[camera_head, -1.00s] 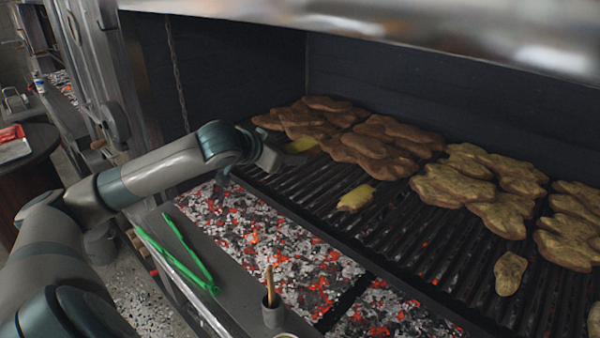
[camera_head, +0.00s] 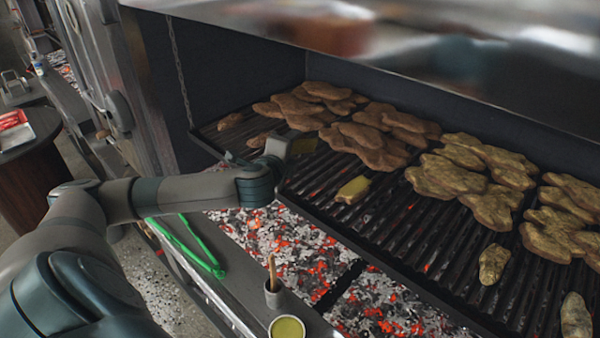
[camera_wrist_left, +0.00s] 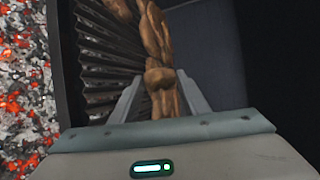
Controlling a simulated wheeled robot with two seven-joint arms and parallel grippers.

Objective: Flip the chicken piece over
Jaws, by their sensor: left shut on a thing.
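My left gripper (camera_head: 277,147) is over the grill's left part, close to the brown chicken pieces. In the left wrist view its fingers (camera_wrist_left: 160,95) are shut on a tan-brown chicken piece (camera_wrist_left: 160,78). More brown pieces lie behind it in that view. In the head view the fingertips and the held piece are not clear. A small yellow piece (camera_head: 353,190) lies alone on the bars to the right of the gripper. A yellowish patch shows right beside the gripper; I cannot tell what it is. My right gripper is out of view.
Piles of brown chicken (camera_head: 370,145) and paler pieces (camera_head: 455,175) cover the back of the grill grate (camera_head: 400,230). Glowing coals (camera_head: 290,250) lie in front. Green tongs (camera_head: 190,245), a cup with a brush (camera_head: 273,290) and a sauce bowl (camera_head: 286,328) are on the front ledge.

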